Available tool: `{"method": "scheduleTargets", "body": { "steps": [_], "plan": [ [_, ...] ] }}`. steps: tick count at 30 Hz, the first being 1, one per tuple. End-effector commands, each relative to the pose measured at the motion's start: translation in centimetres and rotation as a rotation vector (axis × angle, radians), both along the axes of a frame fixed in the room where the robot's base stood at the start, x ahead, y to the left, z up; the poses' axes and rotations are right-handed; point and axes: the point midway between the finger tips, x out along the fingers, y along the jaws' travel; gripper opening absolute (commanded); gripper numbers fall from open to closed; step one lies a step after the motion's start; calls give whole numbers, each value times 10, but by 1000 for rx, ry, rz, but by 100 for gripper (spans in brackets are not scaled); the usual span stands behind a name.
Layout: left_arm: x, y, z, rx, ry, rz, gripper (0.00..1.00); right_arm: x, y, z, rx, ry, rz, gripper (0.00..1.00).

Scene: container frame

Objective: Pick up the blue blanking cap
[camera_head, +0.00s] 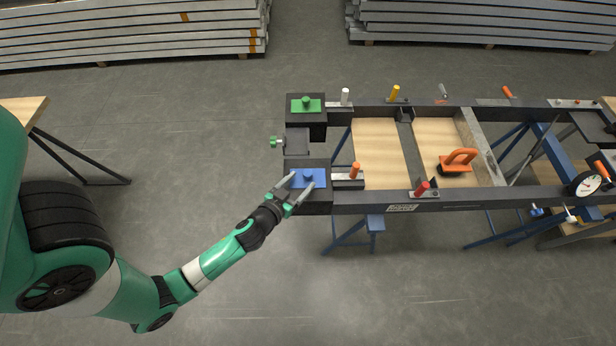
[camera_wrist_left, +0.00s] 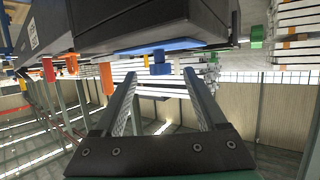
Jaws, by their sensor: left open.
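The blue blanking cap (camera_head: 316,176) is a flat blue plate with a round knob. It sits on the near-left black corner block of the container frame (camera_head: 272,208). My left gripper (camera_head: 301,182) is open and empty, with its fingertips at the cap's near-left side. In the left wrist view, which looks upside down, the cap's knob (camera_wrist_left: 160,62) shows beyond and between the tips of the open fingers (camera_wrist_left: 160,75). I cannot tell whether the fingers touch the cap. My right gripper is not in view.
A green cap (camera_head: 306,105) sits on the far-left corner block. An orange-handled tool (camera_head: 458,161) and a round gauge (camera_head: 586,184) lie farther right.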

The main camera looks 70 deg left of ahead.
Motion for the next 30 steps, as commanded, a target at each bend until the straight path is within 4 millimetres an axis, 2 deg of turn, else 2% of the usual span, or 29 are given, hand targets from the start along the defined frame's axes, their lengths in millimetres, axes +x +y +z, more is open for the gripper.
{"method": "scheduleTargets", "body": {
  "steps": [5, 13, 21, 30],
  "plan": [
    [5, 4, -3, 0, 1, 1, 74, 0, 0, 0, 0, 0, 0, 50],
    [37, 27, -19, 0, 1, 1, 74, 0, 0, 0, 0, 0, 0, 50],
    [39, 29, -21, 0, 1, -1, 72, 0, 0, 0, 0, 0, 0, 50],
    [39, 28, -21, -1, 1, 0, 18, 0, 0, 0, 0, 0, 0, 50]
  ]
}}
